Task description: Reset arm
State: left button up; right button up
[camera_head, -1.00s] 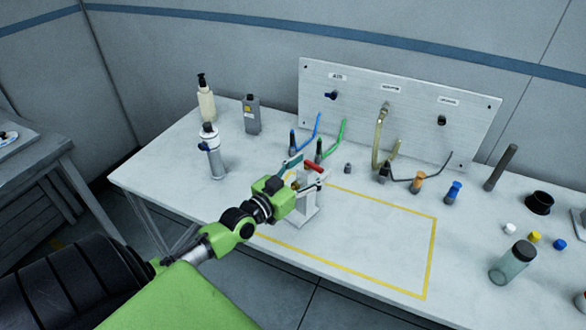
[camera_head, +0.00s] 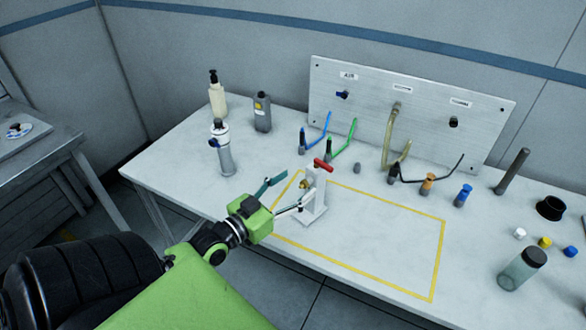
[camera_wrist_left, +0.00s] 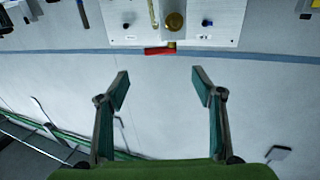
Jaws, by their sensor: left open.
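My left gripper (camera_head: 287,191) is open and empty in the head view, low at the front left of a white stand (camera_head: 314,201). The stand is upright and carries a red handle (camera_head: 323,165) and a brass fitting (camera_head: 304,184). One finger overlaps the stand's lower part in the picture; I cannot tell whether they touch. In the left wrist view the two fingers are spread wide with nothing between them. The red handle (camera_wrist_left: 158,51) and a round brass part (camera_wrist_left: 174,22) lie beyond the fingertips. My right gripper is not in view.
A panel (camera_head: 425,110) with hoses stands along the table's back. A pump bottle (camera_head: 218,98), a grey container (camera_head: 262,114) and a white-and-grey cylinder (camera_head: 222,154) stand at left. The yellow-outlined area is mostly clear.

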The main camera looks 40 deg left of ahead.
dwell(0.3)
pick_arm(q)
jog(key=s+d+f+m+g+h, duration=0.1)
jog(key=s+d+f+g, duration=0.3)
jog(key=d, duration=0.3)
jog(key=s+d+f+m+g+h, duration=0.1)
jog(key=s+d+f+g, duration=0.15)
jog(key=d+f, duration=0.45)
jog(key=s+d+f+g+y, duration=0.1)
jog(key=s+d+g+y, duration=0.1)
jog(key=s+g, duration=0.35)
jog(key=s+d+f+g+y, duration=0.1)
jog(key=s+d+g, duration=0.1)
jog(key=s, duration=0.7)
notch_tip(320, 180, down, 28)
jog(key=s+g+b, duration=0.2)
jog(key=s+a+f+g+b, duration=0.1)
jog(key=s+a+f, duration=0.2)
jog(key=s+f, duration=1.4)
jog(key=shift+s+a+f, duration=0.15)
jog(key=shift+a+f, duration=0.05)
jog(key=shift+f, duration=0.25)
